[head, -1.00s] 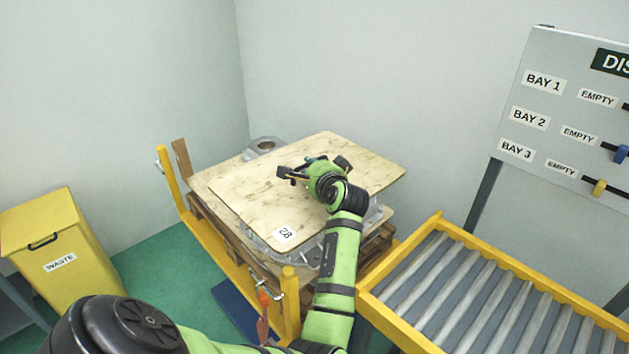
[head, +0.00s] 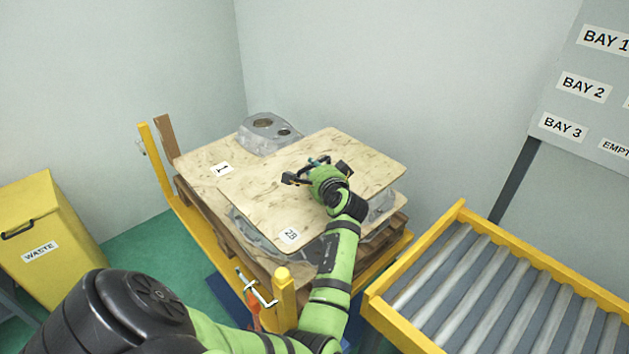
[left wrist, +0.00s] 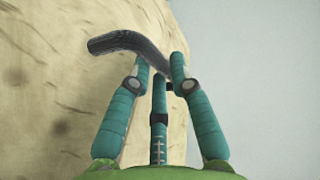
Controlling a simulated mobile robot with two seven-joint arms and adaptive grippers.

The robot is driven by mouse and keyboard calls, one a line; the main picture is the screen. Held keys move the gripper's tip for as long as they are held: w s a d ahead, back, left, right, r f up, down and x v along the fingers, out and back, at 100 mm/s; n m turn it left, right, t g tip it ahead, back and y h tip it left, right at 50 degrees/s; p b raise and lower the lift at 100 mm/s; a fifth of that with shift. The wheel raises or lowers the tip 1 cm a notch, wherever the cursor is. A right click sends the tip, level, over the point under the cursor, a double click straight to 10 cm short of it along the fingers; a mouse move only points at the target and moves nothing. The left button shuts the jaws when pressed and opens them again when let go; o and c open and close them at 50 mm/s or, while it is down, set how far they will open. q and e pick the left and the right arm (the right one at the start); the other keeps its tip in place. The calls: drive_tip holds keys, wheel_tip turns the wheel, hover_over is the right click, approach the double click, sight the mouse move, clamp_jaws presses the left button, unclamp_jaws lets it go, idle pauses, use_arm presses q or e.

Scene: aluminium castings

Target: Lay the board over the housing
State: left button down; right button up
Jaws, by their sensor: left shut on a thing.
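A flat pale wooden board (head: 265,190) marked 2B covers most of the grey cast housing (head: 257,238) on the pallet. Housing parts also show under the board's right side; whether the board touches the housing cannot be told. My left gripper (head: 318,172) is over the board's middle, shut on a dark curved handle. In the left wrist view, the teal fingers (left wrist: 158,75) close around this handle (left wrist: 128,42), with the board's face (left wrist: 50,90) filling the left side. My right gripper is not in view.
A lower board (head: 200,165) marked 1 lies on the wooden pallet, with another grey casting (head: 268,130) at its back. A roller conveyor (head: 500,285) is at right, a yellow waste bin (head: 40,230) at left.

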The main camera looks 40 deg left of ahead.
use_arm(q)
drive_tip(key=shift+w+f, duration=0.1)
drive_tip(key=shift+f, duration=1.55)
drive_tip(key=shift+f+b, duration=0.2)
drive_tip(key=shift+b, duration=0.1)
drive_tip(key=c, duration=1.1)
unclamp_jaws()
